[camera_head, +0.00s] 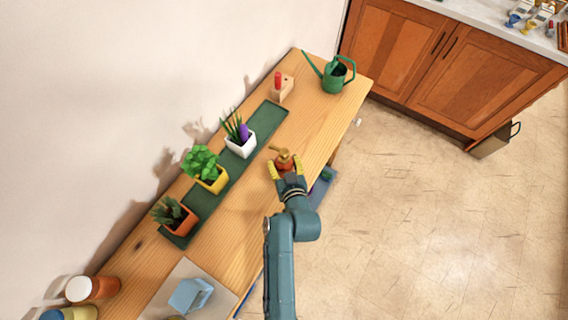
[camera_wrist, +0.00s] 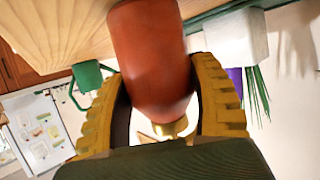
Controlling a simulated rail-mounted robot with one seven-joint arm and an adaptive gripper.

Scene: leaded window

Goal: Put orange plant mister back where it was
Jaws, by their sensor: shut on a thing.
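The orange plant mister (camera_head: 284,165) has a brass-coloured spray top and stands at the right part of the wooden table. In the wrist view its orange-brown body (camera_wrist: 150,55) fills the middle, with the brass top (camera_wrist: 170,128) below it. My gripper (camera_head: 285,171) has its yellow fingers on either side of the mister and is shut on it. In the wrist view the mister's base is close to the wooden tabletop; I cannot tell whether it touches.
A dark green mat (camera_head: 206,203) carries potted plants: a white pot (camera_head: 241,147), a yellow pot (camera_head: 213,183) and an orange pot (camera_head: 180,222). A green watering can (camera_head: 334,76) and a wooden block with a red-handled tool (camera_head: 281,88) stand at the far end. A light blue container (camera_head: 190,295) is nearer.

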